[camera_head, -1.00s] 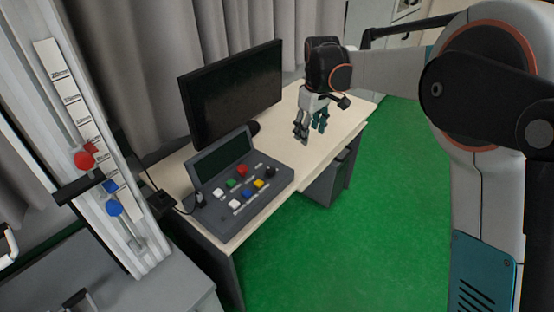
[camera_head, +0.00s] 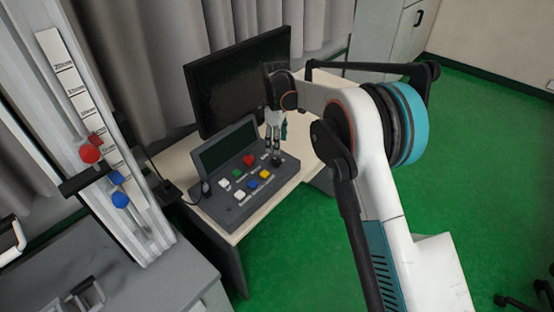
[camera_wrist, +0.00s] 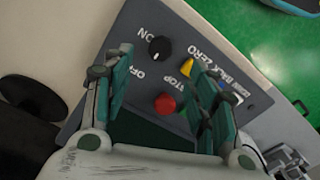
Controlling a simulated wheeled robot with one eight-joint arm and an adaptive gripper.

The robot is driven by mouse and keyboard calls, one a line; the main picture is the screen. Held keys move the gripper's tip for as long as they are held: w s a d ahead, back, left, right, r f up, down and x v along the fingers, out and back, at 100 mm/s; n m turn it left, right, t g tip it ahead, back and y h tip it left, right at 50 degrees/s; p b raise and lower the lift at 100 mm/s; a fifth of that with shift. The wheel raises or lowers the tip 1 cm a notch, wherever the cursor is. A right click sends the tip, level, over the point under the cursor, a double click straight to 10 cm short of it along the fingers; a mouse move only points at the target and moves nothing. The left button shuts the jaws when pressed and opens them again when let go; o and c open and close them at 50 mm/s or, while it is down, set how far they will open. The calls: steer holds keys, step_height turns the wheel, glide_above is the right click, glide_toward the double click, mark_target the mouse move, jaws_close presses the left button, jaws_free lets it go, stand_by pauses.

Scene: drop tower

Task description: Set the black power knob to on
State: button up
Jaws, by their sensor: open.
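The black power knob (camera_wrist: 160,48) shows in the wrist view near the top of the grey control panel (camera_wrist: 200,22), with ON and OFF printed to its left. In the head view the knob (camera_head: 277,160) sits at the panel's right end. My gripper (camera_head: 275,148) is just above that end, pointing down. In the wrist view my gripper (camera_wrist: 160,75) has its two fingers spread wide and nothing between them. The knob lies just beyond the fingertips; I cannot tell if they touch it.
A red button (camera_wrist: 165,104) and a yellow button (camera_wrist: 187,67) are close to the fingers. Green, white and blue buttons are further left on the panel. A monitor (camera_head: 240,85) stands behind. A drop tower (camera_head: 100,130) is at left.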

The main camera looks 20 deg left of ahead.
mark_target(277, 159)
step_height(277, 159, down, 8)
steer(key=shift+f+b, duration=0.2)
steer(key=shift+b, duration=0.8)
steer(key=c, duration=1.1)
